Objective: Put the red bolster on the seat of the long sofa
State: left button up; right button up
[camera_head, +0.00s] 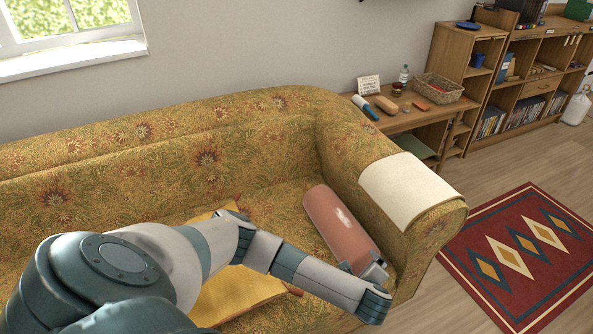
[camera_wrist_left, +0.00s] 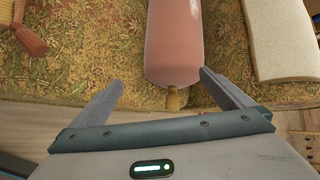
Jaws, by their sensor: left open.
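The red bolster (camera_head: 340,226) lies on the seat of the long sofa (camera_head: 262,196), alongside the sofa's right arm. Its colour is a dull pinkish red, with a pale patch on top. My left gripper (camera_head: 364,265) is at the bolster's near end, close to the sofa's front edge. In the left wrist view the bolster (camera_wrist_left: 173,40) runs away from the open left gripper (camera_wrist_left: 162,90). My right gripper is not in view.
A yellow cushion (camera_head: 235,292) lies on the seat, partly behind my left arm. A cream cloth (camera_head: 408,188) drapes the sofa's right arm. A low wooden table (camera_head: 415,118) with a basket (camera_head: 437,88) stands behind. A patterned rug (camera_head: 530,252) lies on the right floor.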

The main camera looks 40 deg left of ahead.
pick_arm(q)
jog(key=s+d+f+n+g+h, duration=0.1)
jog(key=s+d+f+n+h, duration=0.15)
jog(key=s+d, duration=0.45)
jog(key=s+d+f+n+g+h, duration=0.1)
jog(key=s+d+f+n+h, duration=0.2)
jog(key=d, duration=0.7)
jog(key=s+a+f+n+g, duration=0.1)
jog(key=s+a+f+n, duration=0.4)
jog(key=s, duration=0.6)
jog(key=s+a+f+n+g, duration=0.1)
jog(key=s+a+f+n, duration=0.4)
jog(key=s+a+f, duration=0.2)
jog(key=s+f+h, duration=0.1)
jog(key=s+f, duration=0.1)
jog(key=s, duration=0.2)
jog(key=shift+a+f+g, duration=0.25)
jog(key=shift+a+g, duration=0.1)
jog(key=shift+g, duration=0.05)
jog(key=shift+n, duration=0.25)
